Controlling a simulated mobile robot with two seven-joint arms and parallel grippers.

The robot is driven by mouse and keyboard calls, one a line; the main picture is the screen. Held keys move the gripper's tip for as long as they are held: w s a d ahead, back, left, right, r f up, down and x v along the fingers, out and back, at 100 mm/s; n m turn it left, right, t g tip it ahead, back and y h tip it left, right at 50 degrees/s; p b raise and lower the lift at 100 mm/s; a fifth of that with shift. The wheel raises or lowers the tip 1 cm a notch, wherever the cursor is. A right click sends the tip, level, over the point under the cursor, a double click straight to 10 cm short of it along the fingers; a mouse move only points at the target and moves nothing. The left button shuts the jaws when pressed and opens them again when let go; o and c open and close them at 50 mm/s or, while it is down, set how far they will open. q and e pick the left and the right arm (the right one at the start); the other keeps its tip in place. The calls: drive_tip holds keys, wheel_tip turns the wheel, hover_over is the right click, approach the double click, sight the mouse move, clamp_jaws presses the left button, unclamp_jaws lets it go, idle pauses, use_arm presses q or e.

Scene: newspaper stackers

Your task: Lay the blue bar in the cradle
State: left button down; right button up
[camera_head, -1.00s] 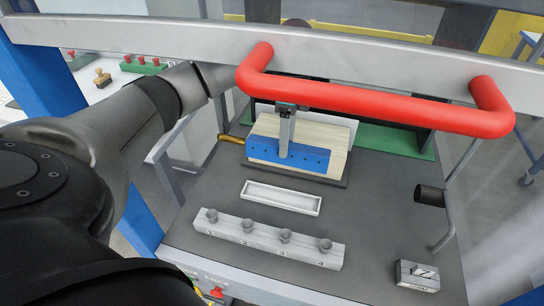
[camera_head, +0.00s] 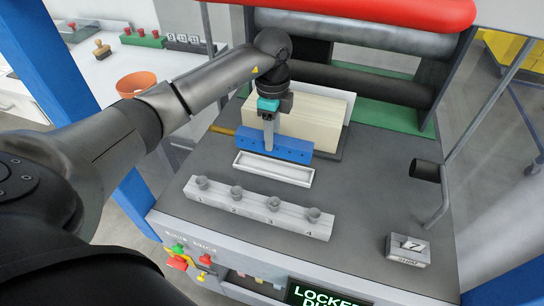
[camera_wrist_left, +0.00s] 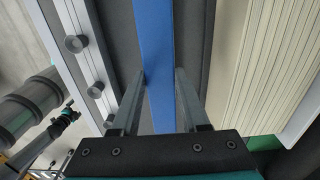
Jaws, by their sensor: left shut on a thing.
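The blue bar (camera_head: 290,148) is a long flat strip with small dark holes along its face. My left gripper (camera_head: 268,146) is shut on it left of its middle, and its two fingers straddle the bar in the left wrist view (camera_wrist_left: 160,75). The bar is in front of a pale stack of sheets (camera_head: 300,120). A shallow white tray with a raised rim (camera_head: 273,175), which looks like the cradle, lies empty just in front of the bar. I cannot tell how high the bar is above the table.
A grey rail with knobs (camera_head: 262,216) lies in front of the tray. The grey tabletop is clear right of the tray.

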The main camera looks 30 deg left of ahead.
use_arm(q)
drive_tip(key=shift+f+b, duration=0.6)
drive_tip(key=shift+f, duration=2.95)
use_arm(e)
drive_tip(key=shift+d+f, duration=0.45)
drive_tip(key=shift+f, duration=0.25)
use_arm(q)
drive_tip(key=shift+f, duration=0.1)
drive_tip(key=shift+c, duration=2.1)
unclamp_jaws()
wheel_tip(320, 180, up, 12)
drive_tip(key=shift+r+p, duration=0.1)
drive_tip(key=shift+p, duration=1.05)
use_arm(e)
wheel_tip(320, 180, up, 2)
drive_tip(key=shift+r, duration=0.15)
